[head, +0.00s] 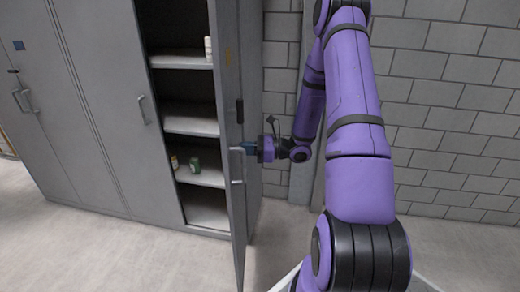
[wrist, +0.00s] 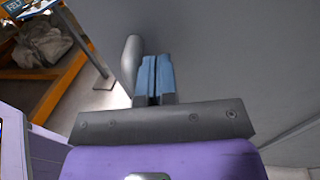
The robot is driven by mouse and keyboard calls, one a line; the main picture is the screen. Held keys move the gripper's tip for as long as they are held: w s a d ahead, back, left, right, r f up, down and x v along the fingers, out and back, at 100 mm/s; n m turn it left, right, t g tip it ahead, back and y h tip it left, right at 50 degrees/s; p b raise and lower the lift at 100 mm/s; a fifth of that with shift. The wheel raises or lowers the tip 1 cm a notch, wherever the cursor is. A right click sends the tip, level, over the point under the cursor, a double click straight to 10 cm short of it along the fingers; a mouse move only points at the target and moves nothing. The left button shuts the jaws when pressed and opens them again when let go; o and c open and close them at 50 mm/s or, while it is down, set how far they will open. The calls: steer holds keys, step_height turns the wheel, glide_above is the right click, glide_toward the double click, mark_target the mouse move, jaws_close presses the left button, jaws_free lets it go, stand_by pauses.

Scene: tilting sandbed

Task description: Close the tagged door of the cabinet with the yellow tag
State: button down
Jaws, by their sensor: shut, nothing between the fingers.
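The grey cabinet door (head: 228,100) stands open at the right end of the cabinet, swung out toward me. A small yellowish mark (head: 228,57) shows high on it; I cannot tell if it is the tag. A bar handle (head: 237,167) is near its free edge. It also shows in the wrist view (wrist: 131,62), just left of my fingers. My gripper (head: 249,148) is shut and empty, to the right of the door beside the handle. In the wrist view its blue fingertips (wrist: 154,75) are close to the grey door panel (wrist: 220,60); contact is unclear.
The open cabinet section has shelves (head: 190,116) with a green can (head: 195,165), a small jar (head: 174,162) and a white stack (head: 208,49). Clear floor (head: 130,255) lies in front.

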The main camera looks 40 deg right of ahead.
steer(key=shift+x, duration=1.15)
